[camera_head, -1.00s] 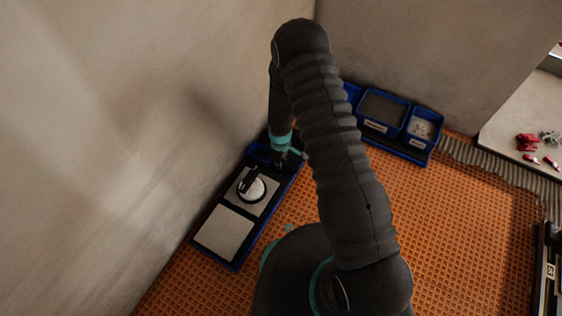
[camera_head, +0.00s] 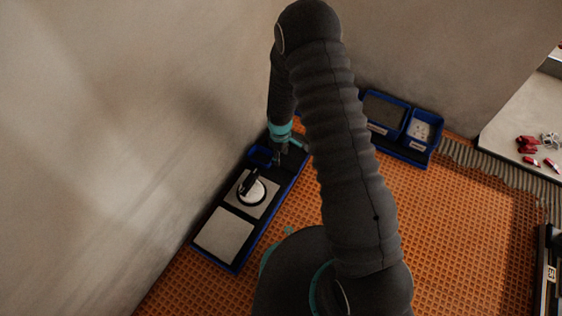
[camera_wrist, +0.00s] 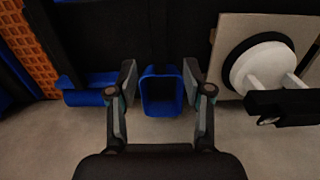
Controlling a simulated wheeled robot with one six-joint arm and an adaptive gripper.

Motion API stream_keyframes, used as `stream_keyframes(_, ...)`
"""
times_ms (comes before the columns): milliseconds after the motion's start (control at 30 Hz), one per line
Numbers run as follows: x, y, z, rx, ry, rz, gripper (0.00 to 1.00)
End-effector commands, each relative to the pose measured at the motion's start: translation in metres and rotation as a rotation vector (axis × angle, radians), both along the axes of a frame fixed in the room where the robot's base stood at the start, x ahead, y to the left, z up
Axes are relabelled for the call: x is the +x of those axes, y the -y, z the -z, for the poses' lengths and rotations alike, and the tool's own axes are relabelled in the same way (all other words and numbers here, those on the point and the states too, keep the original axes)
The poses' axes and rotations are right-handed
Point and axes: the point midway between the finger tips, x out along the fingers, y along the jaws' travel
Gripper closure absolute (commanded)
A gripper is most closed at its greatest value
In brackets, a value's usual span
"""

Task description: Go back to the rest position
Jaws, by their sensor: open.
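My gripper (camera_wrist: 160,95) is open and empty in the wrist view, its two fingers apart on either side of a small blue bin (camera_wrist: 161,108). I cannot tell how far above the bin it is. In the head view my gripper (camera_head: 280,158) is small and dark, over the far end of a blue-edged tray (camera_head: 237,270), partly hidden by my arm. A white suction cup with a black handle (camera_head: 250,188) rests on a pale tile in the tray. The suction cup (camera_wrist: 262,65) also shows at the right of the wrist view.
A bare pale tile (camera_head: 224,236) lies at the tray's near end. Blue bins (camera_head: 405,152) stand against the back wall. Red clips (camera_head: 528,145) lie on a pale slab (camera_head: 500,125) at right. The orange matting (camera_head: 450,220) is mostly clear. A wall runs close along the tray's left.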

Motion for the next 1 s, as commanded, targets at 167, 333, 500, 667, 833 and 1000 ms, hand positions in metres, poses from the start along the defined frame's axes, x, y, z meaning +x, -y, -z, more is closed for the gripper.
stream_keyframes(167, 0.001, 0.0, -0.032, 0.001, 0.003, 0.0, 0.49)
stream_keyframes(333, 0.0, 0.0, -0.049, 0.0, 0.0, 0.0, 0.49)
stream_keyframes(500, 0.0, 0.0, -0.054, 0.0, -0.001, 0.0, 0.49)
stream_keyframes(667, 0.0, 0.0, -0.054, 0.0, -0.001, 0.001, 0.49)
stream_keyframes(833, -0.004, 0.001, -0.054, -0.005, -0.017, 0.061, 0.49)
stream_keyframes(1000, -0.045, 0.01, -0.05, -0.049, -0.135, 0.221, 0.49)
